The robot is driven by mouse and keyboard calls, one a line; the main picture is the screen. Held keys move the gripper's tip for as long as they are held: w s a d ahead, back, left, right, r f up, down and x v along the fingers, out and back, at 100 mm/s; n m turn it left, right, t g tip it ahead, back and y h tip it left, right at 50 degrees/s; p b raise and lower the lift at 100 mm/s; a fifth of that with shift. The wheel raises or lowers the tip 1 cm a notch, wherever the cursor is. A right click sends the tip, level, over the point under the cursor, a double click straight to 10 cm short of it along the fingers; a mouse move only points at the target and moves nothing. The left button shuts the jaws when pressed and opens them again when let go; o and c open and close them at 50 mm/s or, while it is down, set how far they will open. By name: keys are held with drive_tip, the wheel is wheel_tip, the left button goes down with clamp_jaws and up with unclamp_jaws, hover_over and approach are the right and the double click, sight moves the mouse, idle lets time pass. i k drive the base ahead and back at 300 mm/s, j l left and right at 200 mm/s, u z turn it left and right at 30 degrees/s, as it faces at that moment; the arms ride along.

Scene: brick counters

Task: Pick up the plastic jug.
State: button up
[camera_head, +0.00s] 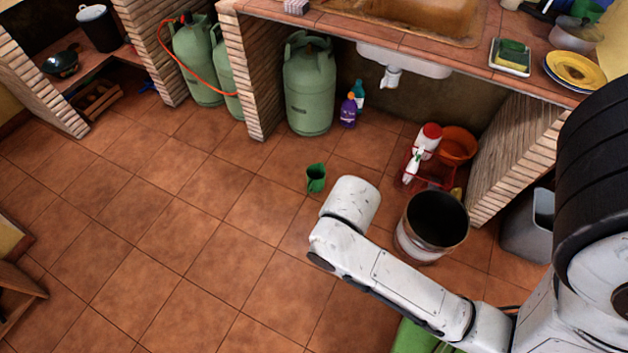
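A small green vessel (316,178), which looks like the plastic jug, stands upright on the tiled floor near the middle of the view. It has an open top and a handle on its left side. My white arm reaches in from the lower right, and its nearest visible link is just to the right of and below the jug in the picture. The fingers of my gripper do not show, so I cannot see whether they are open or shut. Nothing visible touches the jug.
A metal bucket (431,227) stands right of my arm, with a red caddy of bottles (424,163) and an orange bucket (457,145) behind it. Green gas cylinders (309,85) and brick counter walls (250,80) line the back. The floor (150,220) at left is clear.

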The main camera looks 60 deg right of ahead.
sight(315, 173)
drive_tip(key=i+z, duration=0.15)
drive_tip(key=z, duration=1.1)
drive_tip(key=i+j+z, duration=0.55)
drive_tip(key=j+z, duration=0.3)
drive_tip(key=j, duration=0.15)
drive_tip(key=i+j+z, duration=0.25)
drive_tip(key=j, duration=0.2)
drive_tip(key=i+j, duration=0.1)
drive_tip(key=j, duration=0.45)
drive_tip(key=i+j, duration=0.1)
drive_tip(key=j, duration=0.45)
drive_tip(key=z, duration=0.05)
